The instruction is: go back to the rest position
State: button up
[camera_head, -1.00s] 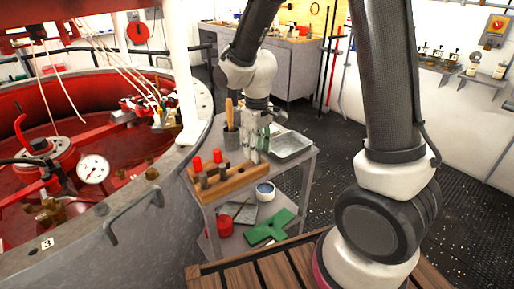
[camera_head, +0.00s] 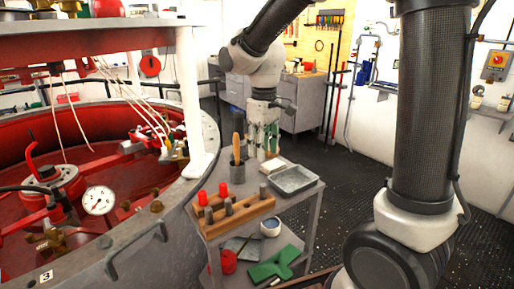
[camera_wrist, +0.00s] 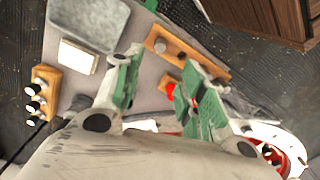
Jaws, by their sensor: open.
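My gripper (camera_head: 262,152) hangs above the back of the grey cart, fingers pointing down, near the dark cup (camera_head: 238,170) and the grey tray (camera_head: 293,180). The wrist view shows its two green-padded fingers (camera_wrist: 163,80) apart with nothing held between them. The cart top (camera_wrist: 128,65) lies below the fingers. My upper arm reaches from the top of the head view down to the gripper.
A wooden rack (camera_head: 236,215) with red-topped and grey pegs sits on the cart's front edge. Its lower shelf holds a green piece (camera_head: 275,264), a red can (camera_head: 229,262) and a white-rimmed bowl (camera_head: 270,227). The round red tank (camera_head: 100,175) stands left. Dark floor (camera_head: 350,190) is open to the right.

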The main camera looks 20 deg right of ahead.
jog(key=s+d+r+m+t, duration=0.2)
jog(key=s+d+r+m, duration=0.1)
jog(key=s+d, duration=0.4)
jog(key=s+d+r+m+t, duration=0.2)
jog(key=s+d, duration=0.6)
jog(key=s, duration=0.4)
notch_tip(320, 180, up, 3)
jog(key=shift+f+m, duration=0.2)
jog(key=shift+m, duration=0.6)
jog(key=shift+c, duration=0.2)
jog(key=shift+a, duration=0.15)
jog(key=shift+c, duration=0.4)
